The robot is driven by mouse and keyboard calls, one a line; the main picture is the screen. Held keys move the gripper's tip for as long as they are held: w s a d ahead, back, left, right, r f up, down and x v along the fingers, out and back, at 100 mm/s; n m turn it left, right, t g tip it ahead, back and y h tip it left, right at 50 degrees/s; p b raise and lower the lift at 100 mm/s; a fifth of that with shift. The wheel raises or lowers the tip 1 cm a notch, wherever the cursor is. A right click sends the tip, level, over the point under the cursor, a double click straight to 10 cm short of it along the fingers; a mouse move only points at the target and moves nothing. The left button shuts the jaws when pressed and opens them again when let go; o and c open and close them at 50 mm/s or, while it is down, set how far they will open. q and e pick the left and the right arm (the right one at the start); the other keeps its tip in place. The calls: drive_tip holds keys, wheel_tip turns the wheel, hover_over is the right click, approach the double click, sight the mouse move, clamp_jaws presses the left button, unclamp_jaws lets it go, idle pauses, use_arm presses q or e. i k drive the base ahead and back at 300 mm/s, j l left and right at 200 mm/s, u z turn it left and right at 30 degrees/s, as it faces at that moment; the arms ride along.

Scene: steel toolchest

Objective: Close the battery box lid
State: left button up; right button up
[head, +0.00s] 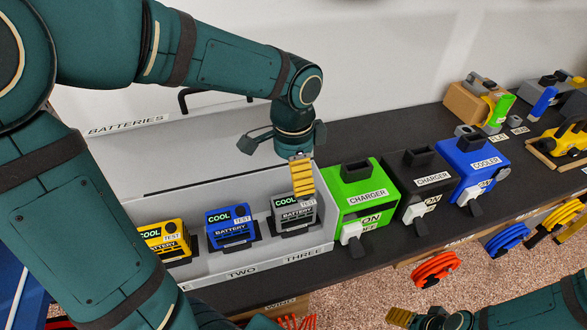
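The grey battery box (318,250) stands on the dark bench, its compartments holding a yellow battery (165,240), a blue battery (230,226) and a grey battery (294,212). Its lid (135,150), marked BATTERIES with a black handle at its upper edge, is raised behind the batteries. My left gripper (302,178) points down above the grey battery, in front of the lid's right end. One yellow-padded finger shows clearly; its opening is unclear. My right gripper (402,316) is low at the bottom right, away from the box, and partly cut off by the frame edge.
Tools lie further right on the bench. Coloured rings hang below the bench's front edge. My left arm hides the box's left end.

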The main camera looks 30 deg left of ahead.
sight(185, 147)
drive_tip(key=k+l, duration=0.8)
drive_tip(key=k, duration=0.05)
